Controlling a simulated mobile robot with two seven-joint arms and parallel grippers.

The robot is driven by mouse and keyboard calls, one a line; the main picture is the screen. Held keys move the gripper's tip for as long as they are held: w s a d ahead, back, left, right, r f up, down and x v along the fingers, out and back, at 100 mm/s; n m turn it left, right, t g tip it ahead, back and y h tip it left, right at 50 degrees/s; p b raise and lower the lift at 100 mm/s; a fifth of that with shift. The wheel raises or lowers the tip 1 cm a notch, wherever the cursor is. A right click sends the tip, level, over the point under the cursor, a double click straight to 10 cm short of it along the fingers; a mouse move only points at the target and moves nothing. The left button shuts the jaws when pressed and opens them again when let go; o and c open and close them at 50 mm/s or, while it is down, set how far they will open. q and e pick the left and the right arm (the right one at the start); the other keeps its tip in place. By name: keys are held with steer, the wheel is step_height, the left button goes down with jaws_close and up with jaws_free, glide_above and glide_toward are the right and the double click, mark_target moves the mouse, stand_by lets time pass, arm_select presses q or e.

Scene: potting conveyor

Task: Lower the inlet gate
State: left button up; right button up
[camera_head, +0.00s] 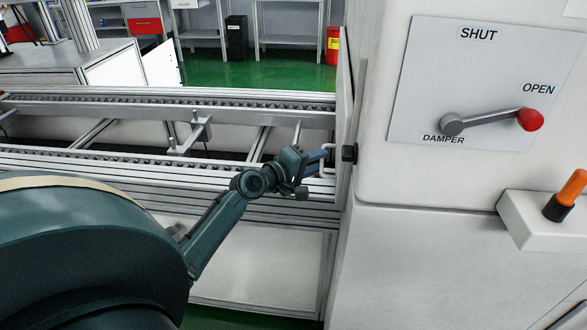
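The inlet gate (344,90) seems to be the thin, pale upright panel seen nearly edge-on at the left side of the white machine. A small white bar handle (328,147) sticks out from its left side, beside a black knob (349,153). My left gripper (321,160) is at this handle, its bluish fingers pointing right toward it. The fingers overlap the handle in the view, and I cannot tell whether they grip it. My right gripper is not in view.
A roller conveyor (200,95) runs left from the gate. The machine's front has a damper lever (490,120) with a red knob, pointing to OPEN, and an orange-handled switch (566,195). Behind the conveyor lie green floor (285,73), a black bin (237,38) and steel benches.

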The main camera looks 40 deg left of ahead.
arm_select(q)
steer(key=v, duration=1)
steer(key=shift+s, duration=0.35)
steer(key=shift+a+r, duration=0.1)
